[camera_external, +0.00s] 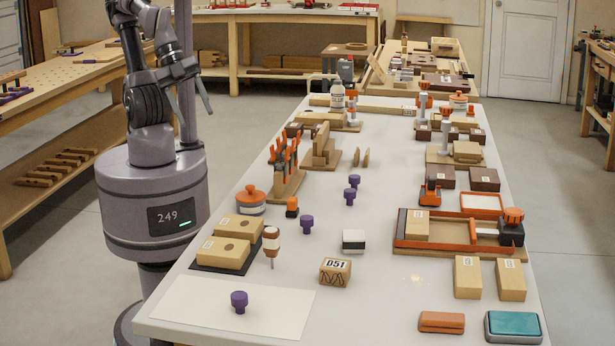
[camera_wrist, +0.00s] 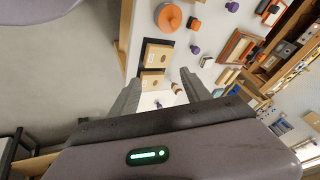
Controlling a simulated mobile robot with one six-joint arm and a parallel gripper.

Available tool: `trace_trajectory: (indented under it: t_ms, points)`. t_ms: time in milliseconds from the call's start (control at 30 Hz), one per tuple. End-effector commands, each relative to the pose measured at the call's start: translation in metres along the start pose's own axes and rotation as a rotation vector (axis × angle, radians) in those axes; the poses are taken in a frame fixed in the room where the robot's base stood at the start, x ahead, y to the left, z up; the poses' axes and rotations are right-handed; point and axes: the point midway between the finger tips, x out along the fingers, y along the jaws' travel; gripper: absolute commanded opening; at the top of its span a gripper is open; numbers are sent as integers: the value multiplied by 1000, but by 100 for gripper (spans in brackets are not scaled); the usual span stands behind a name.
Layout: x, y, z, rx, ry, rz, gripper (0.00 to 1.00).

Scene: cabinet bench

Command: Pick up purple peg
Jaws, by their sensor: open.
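Several purple pegs stand on the white bench. One purple peg (camera_external: 239,301) is on a white sheet (camera_external: 285,312) at the near left. Another purple peg (camera_external: 307,223) is mid-bench, and two more purple pegs (camera_external: 349,197) (camera_external: 354,181) stand close together farther back. My gripper (camera_external: 196,114) is open and empty, raised high at the left of the bench, well apart from all pegs.
Two wooden blocks with dark round spots (camera_external: 238,226) sit on a black mat beside the sheet. A screwdriver (camera_external: 271,245), a D51 block (camera_external: 335,271) and an orange-lidded jar (camera_external: 251,200) stand nearby. A tool rack (camera_external: 287,178) is farther back. The bench centre has free room.

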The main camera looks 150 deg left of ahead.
Motion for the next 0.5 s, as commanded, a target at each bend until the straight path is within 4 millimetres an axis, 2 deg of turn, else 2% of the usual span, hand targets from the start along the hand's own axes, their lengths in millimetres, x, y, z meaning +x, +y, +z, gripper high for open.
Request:
trace_trajectory:
  t_ms: [67, 167, 200, 267, 300, 400, 500]
  points:
    - [-9, -23, -30, -117, -59, 14, 56]
    - [1, -66, -81, -374, -169, 32, 56]
    - [12, -85, -98, -488, -216, 36, 56]
    - [38, -114, -119, -661, -290, 37, 56]
    - [59, -132, -128, -776, -337, 34, 56]
    - [116, -170, -133, -1034, -444, 21, 56]
    - [162, -191, -124, -1218, -518, 4, 56]
